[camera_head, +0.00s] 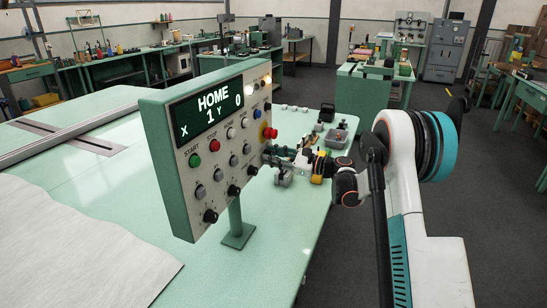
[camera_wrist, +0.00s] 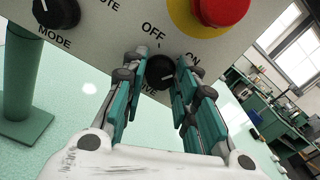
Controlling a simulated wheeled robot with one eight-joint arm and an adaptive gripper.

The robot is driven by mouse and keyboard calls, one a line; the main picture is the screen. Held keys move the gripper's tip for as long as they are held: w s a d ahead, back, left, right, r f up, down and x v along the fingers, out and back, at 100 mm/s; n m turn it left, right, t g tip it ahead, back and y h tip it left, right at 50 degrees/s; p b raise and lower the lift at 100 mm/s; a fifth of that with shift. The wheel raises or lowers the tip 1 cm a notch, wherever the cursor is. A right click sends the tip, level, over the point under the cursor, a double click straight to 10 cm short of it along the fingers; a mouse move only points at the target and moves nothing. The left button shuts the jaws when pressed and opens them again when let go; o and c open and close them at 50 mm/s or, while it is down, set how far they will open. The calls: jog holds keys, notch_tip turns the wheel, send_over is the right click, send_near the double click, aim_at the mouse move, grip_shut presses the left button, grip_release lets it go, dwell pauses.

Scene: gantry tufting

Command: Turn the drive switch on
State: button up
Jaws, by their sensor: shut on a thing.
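The drive switch (camera_wrist: 160,72) is a black round knob on the pale panel in the wrist view, with OFF above its left and ON above its right. A pale line shows on its face, but which label it points to is hard to tell. My gripper (camera_wrist: 163,66) has its teal-padded fingers on both sides of the knob, shut on it. In the head view the control panel (camera_head: 222,140) stands on a green post, and my gripper (camera_head: 272,158) reaches its lower right edge. The knob is hidden there.
A red stop button (camera_wrist: 222,8) on a yellow base sits just above the right finger. The mode knob (camera_wrist: 56,12) is to the left. Below the panel, the green table (camera_head: 285,215) has small parts and a grey tray (camera_head: 337,138) near its right edge.

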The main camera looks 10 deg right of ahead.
dwell(0.3)
jog(key=o, duration=1.1)
jog(key=v, duration=1.2)
